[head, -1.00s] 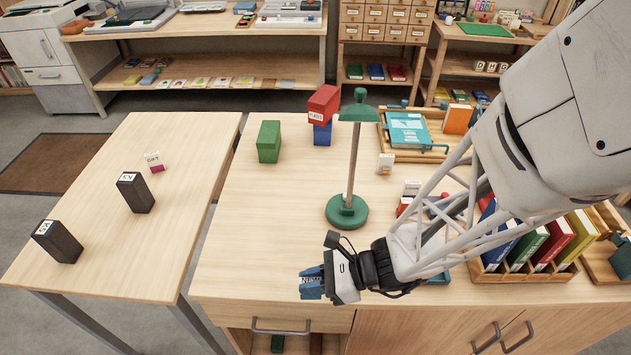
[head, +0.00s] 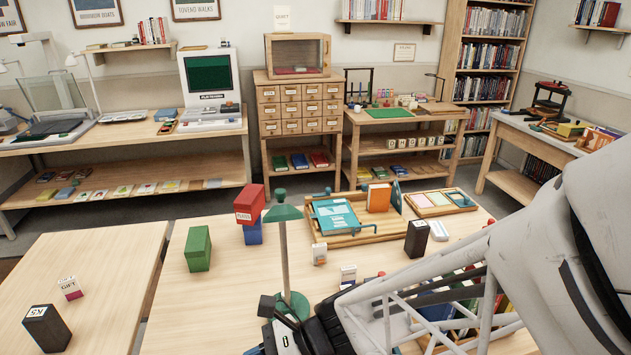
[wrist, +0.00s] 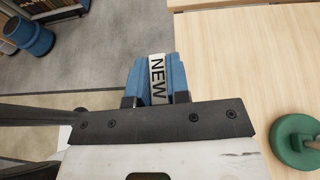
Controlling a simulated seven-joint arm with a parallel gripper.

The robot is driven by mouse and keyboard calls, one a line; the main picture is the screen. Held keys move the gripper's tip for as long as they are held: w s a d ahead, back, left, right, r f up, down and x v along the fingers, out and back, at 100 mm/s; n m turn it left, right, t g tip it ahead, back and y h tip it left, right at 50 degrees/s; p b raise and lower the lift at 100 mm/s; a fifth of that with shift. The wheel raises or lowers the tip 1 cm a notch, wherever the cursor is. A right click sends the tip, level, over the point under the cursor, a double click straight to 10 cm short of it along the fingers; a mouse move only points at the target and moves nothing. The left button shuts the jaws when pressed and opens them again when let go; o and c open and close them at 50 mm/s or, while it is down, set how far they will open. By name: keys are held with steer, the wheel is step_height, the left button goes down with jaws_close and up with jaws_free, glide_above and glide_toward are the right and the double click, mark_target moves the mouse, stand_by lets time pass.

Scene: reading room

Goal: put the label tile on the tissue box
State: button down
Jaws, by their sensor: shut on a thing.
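The label tile (wrist: 157,78) is a small pale strip reading "NEW". In the wrist view it sits between the blue fingers of my gripper (wrist: 157,72), which is shut on it. Grey floor and the edge of the pale wooden table (wrist: 240,60) show beyond and below. I cannot pick out a tissue box with certainty in either view.
The green lamp (head: 284,250) stands close to my gripper. A green block (head: 198,248), a red box (head: 250,204) on a blue one, and a wooden tray (head: 325,235) with books stand farther back. A black block (head: 417,239) stands at right.

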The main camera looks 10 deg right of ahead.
step_height(320, 180, up, 23)
steer(key=w+d+r+m+t, duration=0.2)
steer(key=w+d, duration=0.2)
steer(key=w, duration=0.6)
steer(key=w+d+r+m+t, duration=0.2)
steer(key=w+d, duration=0.3)
steer(key=w, duration=0.4)
steer(key=w+d+m+t+h, duration=0.3)
steer(key=w+d+m+t, duration=0.1)
steer(key=w+d, duration=1.25)
steer(key=w+d+f+m+t+h, duration=0.15)
steer(key=w+d, duration=0.35)
steer(key=d, duration=0.9)
steer(key=w+d+f+m+t+h, duration=0.1)
steer(key=w+d+m+t+h, duration=0.2)
steer(key=d, duration=1)
steer(key=w+d+f+m+t+h, duration=0.15)
steer(key=w+d, duration=0.45)
steer(key=d, duration=0.8)
step_height(320, 180, down, 26)
steer(key=shift+f+g, duration=0.2)
steer(key=shift+g, duration=0.1)
steer(key=shift+w+f+y, duration=0.1)
steer(key=shift+y, duration=0.3)
step_height(320, 180, down, 6)
